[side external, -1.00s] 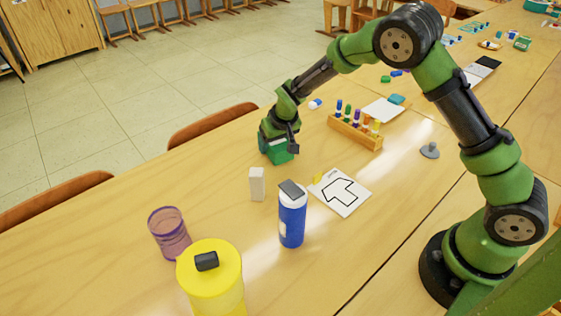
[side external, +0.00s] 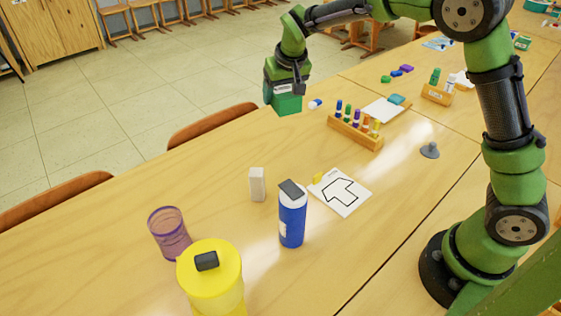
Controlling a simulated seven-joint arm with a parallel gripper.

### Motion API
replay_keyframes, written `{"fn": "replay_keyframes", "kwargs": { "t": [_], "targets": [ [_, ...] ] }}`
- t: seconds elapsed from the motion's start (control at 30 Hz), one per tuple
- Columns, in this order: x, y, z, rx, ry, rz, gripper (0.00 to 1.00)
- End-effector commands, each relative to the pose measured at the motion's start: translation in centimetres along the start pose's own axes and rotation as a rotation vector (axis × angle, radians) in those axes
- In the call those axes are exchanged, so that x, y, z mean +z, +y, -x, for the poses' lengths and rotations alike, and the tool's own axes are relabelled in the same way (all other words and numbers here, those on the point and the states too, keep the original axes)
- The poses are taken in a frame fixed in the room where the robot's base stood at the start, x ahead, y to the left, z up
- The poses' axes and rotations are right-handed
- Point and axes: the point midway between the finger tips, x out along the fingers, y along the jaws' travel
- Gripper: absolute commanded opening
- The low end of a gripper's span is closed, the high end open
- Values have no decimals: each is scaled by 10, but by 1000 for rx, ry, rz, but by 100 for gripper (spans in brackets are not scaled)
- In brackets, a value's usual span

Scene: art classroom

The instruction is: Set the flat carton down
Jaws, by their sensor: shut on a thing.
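A green carton (side external: 288,104) hangs in my gripper (side external: 286,86) in the side external view, at the upper middle of the picture. My gripper points down and is shut on the carton, with a dark finger along its right side. The carton looks roughly level and is raised clear of the wooden table (side external: 215,165), near the table's far edge in the picture. The fingers partly hide its upper part, and the far finger cannot be made out.
A wooden rack (side external: 354,133) of coloured markers stands right of the carton. A white box (side external: 257,184), a blue bottle (side external: 292,220), a drawing card (side external: 341,192), a purple mesh cup (side external: 169,233) and a yellow canister (side external: 210,280) stand nearer.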

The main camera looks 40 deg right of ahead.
Motion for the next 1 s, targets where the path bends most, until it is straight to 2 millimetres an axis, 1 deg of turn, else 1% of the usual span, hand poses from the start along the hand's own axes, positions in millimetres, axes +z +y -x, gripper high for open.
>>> {"fn": "replay_keyframes", "kwargs": {
  "t": [0.17,0.27,0.37,0.4,0.47,0.5,0.6,0.7,0.8,1.0],
  "targets": [
    [12,33,9,75,3,-184,33],
    [23,60,16,138,2,-337,33],
    [39,96,26,224,2,-543,33],
    [48,112,31,264,1,-641,33],
    [64,137,39,331,0,-801,33],
    [76,154,44,378,-1,-914,33],
    [105,191,56,486,-3,-1177,33],
    [132,218,65,577,-3,-1392,33],
    [154,236,71,645,-3,-1558,33],
    [188,258,79,738,-4,-1786,33]
  ]
}}
